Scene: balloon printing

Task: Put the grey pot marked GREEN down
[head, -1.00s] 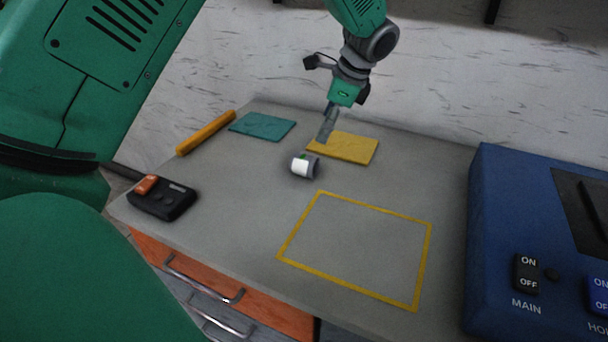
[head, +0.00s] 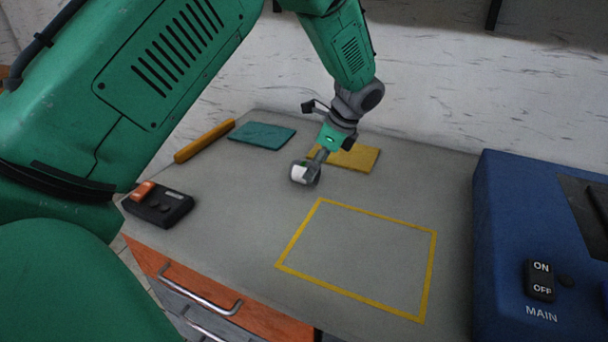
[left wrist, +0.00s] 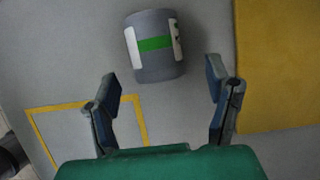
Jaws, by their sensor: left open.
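The grey pot (head: 299,173) with a white label is on the grey table, just outside the yellow outline's far left corner. It seems to lie on its side. In the left wrist view the pot (left wrist: 152,67) shows a green band between white label parts; no lettering is readable. My left gripper (head: 317,158) is right at the pot, partly overlapping it in the head view. In the left wrist view its fingers (left wrist: 163,76) are spread and empty, with the pot just beyond and between the tips. My right gripper is not in view.
The yellow square outline (head: 428,275) encloses bare table. A yellow mat (head: 360,157) and a teal mat (head: 262,135) lie behind the pot. A yellow bar (head: 204,141) and a black switch box (head: 160,207) are at left. A blue machine (head: 510,215) stands at right.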

